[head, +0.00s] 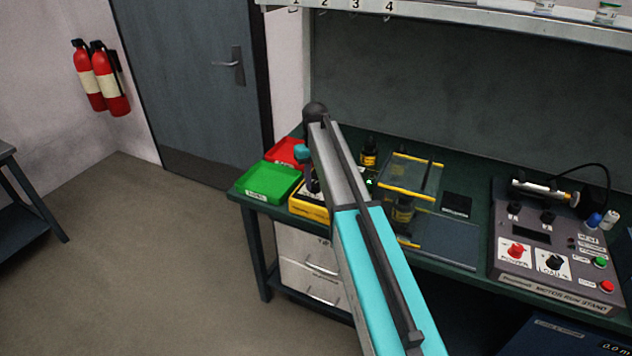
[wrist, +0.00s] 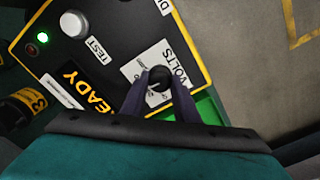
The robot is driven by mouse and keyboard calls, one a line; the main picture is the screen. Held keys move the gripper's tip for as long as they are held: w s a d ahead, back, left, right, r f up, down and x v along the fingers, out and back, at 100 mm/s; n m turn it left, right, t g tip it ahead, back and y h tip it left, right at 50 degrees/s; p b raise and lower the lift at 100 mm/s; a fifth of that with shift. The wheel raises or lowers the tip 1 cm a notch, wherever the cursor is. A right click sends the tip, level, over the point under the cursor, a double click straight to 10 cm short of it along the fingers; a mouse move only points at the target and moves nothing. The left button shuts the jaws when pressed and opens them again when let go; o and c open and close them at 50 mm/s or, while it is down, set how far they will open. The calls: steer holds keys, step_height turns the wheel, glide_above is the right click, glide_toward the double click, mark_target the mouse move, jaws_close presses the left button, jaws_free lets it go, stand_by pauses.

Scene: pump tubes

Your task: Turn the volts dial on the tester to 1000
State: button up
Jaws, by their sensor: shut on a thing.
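The tester (wrist: 105,60) has a black face with a yellow rim and fills the upper left of the wrist view. In the head view its yellow side (head: 308,211) shows on the bench, partly hidden behind my arm. The black volts dial (wrist: 159,77) sits on a white plate marked VOLTS. My gripper (wrist: 159,88) has one dark finger on each side of the dial and is shut on it. The plate's small numbers and the dial's pointer are too small or covered to read. My fingers are largely hidden in the head view.
The tester also has a white TEST button (wrist: 74,23), a lit green lamp (wrist: 42,37) and an orange READY display (wrist: 84,88). A green tray (head: 268,184) and a red tray (head: 288,151) lie close by. A motor run stand (head: 535,238) stands at right.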

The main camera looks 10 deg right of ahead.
mark_target(315, 184)
steer(key=m, duration=0.6)
steer(key=shift+s+f, duration=0.15)
steer(key=m, duration=0.6)
stand_by(0.3)
steer(key=o, duration=1.1)
steer(key=shift+c, duration=0.2)
steer(key=shift+r, duration=0.25)
steer(key=shift+r+b, duration=0.3)
steer(key=shift+r, duration=0.25)
step_height(315, 184, up, 12)
steer(key=b, duration=0.2)
steer(key=shift+r, duration=0.2)
